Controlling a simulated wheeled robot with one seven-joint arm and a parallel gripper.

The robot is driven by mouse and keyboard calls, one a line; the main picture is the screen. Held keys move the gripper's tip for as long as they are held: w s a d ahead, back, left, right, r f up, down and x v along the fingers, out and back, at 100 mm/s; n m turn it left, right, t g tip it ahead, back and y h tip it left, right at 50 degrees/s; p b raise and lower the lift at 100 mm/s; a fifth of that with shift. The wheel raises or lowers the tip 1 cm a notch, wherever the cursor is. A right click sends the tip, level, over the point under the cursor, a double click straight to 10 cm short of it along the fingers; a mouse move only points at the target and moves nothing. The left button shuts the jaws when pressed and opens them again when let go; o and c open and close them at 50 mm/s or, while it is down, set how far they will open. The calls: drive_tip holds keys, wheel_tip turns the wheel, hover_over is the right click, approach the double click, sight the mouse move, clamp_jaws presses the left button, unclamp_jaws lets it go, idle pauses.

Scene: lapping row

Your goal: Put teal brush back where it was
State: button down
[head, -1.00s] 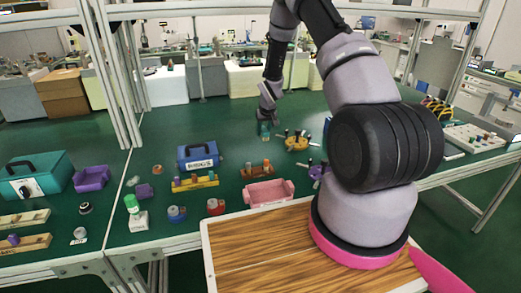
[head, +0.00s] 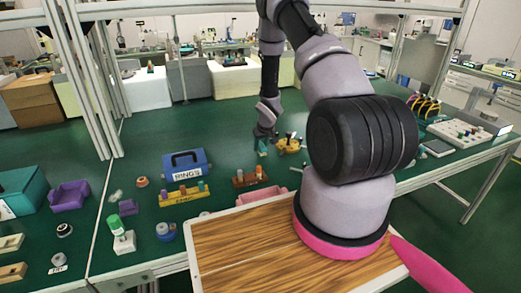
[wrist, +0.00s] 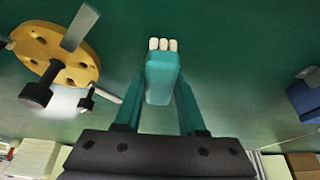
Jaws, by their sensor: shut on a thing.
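The teal brush (wrist: 162,75) is held between the two teal fingers of my gripper (wrist: 160,92) in the wrist view, its several pale tips pointing away from the wrist. In the head view, my gripper (head: 264,138) hangs over the green bench with the brush (head: 263,151) below it. Whether the brush touches the bench is hard to tell. A round yellow holder (head: 292,149) stands just right of the brush, with dark-handled tools in it. In the wrist view the holder (wrist: 78,75) is at the left, apart from the brush, and shows several holes.
A blue toolbox (head: 188,165) marked RINGS, a yellow rack (head: 184,196), a brown rack (head: 250,178) and a pink tray (head: 262,196) stand left of and nearer than my gripper. Green bench behind the toolbox is clear.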

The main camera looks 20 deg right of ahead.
drive_tip(key=shift+f, duration=0.75)
drive_tip(key=shift+f, duration=0.1)
drive_tip(key=c, duration=0.5)
unclamp_jaws()
drive_tip(key=s+a+r+m, duration=0.1)
drive_tip(key=s+r, duration=0.3)
drive_tip(key=r, duration=0.9)
drive_tip(key=s+r+m+t+h, duration=0.1)
drive_tip(key=s+r, duration=0.3)
drive_tip(key=r, duration=0.8)
drive_tip(key=s+a+r+m, duration=0.1)
drive_tip(key=s+r, duration=0.3)
drive_tip(key=r, duration=0.9)
drive_tip(key=s+a+r+y, duration=0.1)
drive_tip(key=s+a+r, duration=0.2)
drive_tip(key=s+r, duration=0.2)
drive_tip(key=s+a+r+t+y, duration=0.1)
drive_tip(key=s+a+r, duration=0.2)
drive_tip(key=s, duration=0.7)
drive_tip(key=s+a+r+m+y, duration=0.1)
drive_tip(key=s+a+r, duration=0.1)
drive_tip(key=s+r, duration=0.5)
drive_tip(key=shift+s+a, duration=0.3)
drive_tip(key=shift+a, duration=0.1)
